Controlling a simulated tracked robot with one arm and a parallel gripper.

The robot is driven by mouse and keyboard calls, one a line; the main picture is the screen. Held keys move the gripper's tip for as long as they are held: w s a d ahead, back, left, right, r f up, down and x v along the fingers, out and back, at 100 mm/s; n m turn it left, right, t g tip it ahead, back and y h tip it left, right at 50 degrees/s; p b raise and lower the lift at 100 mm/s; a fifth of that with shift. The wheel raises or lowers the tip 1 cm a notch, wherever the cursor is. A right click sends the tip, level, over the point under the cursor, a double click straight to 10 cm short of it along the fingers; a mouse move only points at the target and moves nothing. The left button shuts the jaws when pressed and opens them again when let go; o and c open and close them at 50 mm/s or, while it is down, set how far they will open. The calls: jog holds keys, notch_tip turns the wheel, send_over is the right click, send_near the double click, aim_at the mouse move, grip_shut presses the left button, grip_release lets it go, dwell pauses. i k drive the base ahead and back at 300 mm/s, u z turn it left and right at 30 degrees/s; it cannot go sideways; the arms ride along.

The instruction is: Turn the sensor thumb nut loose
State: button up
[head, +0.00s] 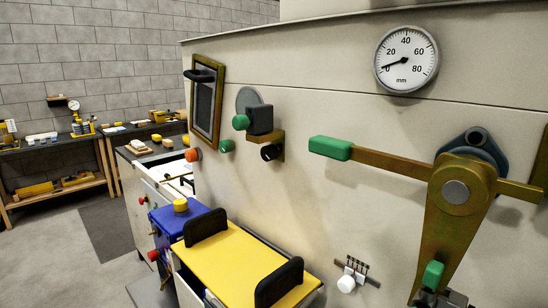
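On the pale machine wall, left of centre, a black sensor-like block (260,119) sits in front of a grey disc (246,97). A brown bracket (272,139) holds the block. A green knob (240,122) is at the block's left side, and a round black knob (270,153) is under the bracket. I cannot tell for certain which of these knobs is the sensor thumb nut, nor how tight either is.
A yellow-topped cover (225,262) with two black handles juts out below. A brown lever with a green grip (330,148) sticks out at right, above a small white knob (346,284). A mm dial (406,58) reads near 0. A framed window (205,105) is at left.

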aim_at(269, 153)
jog(key=z, duration=1.7)
jog(key=k, duration=0.9)
jog(key=u, duration=1.4)
jog(key=i, duration=1)
